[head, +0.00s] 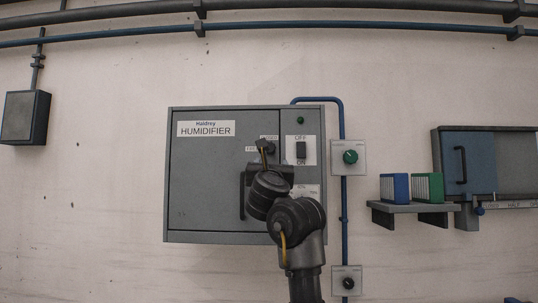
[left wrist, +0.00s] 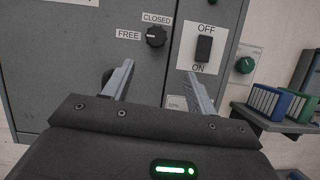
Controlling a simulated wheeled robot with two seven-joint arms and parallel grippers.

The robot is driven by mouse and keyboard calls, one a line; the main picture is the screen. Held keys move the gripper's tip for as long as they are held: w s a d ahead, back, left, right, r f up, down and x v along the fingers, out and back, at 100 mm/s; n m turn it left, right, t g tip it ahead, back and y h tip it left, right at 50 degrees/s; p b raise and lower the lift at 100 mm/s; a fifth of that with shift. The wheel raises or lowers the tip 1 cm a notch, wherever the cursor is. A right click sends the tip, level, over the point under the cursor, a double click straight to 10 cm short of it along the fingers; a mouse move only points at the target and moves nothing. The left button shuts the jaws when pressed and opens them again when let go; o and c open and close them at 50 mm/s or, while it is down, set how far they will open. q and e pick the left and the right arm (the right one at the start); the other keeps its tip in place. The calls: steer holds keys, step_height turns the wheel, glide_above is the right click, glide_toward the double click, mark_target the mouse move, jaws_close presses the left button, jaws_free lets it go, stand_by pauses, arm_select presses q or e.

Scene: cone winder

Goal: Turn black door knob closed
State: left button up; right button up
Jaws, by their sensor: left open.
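The black door knob (left wrist: 156,36) is on the grey humidifier cabinet door (head: 208,190), between a FREE label on its left and a CLOSED label above it. The knob's pointing direction is too small to read surely. In the head view the knob (head: 267,146) shows just above my left gripper (head: 262,160), which partly covers that area. In the left wrist view my left gripper (left wrist: 159,72) is open, its two grey fingers apart and empty. The knob appears beyond and between the fingertips, with no clear contact. My right gripper is out of view.
An OFF/ON switch (left wrist: 204,48) is right of the knob, close to the right finger. A dark door handle (head: 241,203) is below left. Farther right are a green dial (head: 350,157), a blue pipe (head: 343,225) and a shelf (head: 400,208) with blue and green boxes.

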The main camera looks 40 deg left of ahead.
mark_target(270, 144)
arm_select(q)
steer(key=w+a+r+n+p, duration=0.1)
steer(key=w+a+r+p, duration=0.4)
steer(key=w+a+p, duration=0.1)
steer(key=shift+w+a+r+p, duration=0.15)
steer(key=shift+w+r+p, duration=0.1)
steer(key=shift+w+p, duration=0.25)
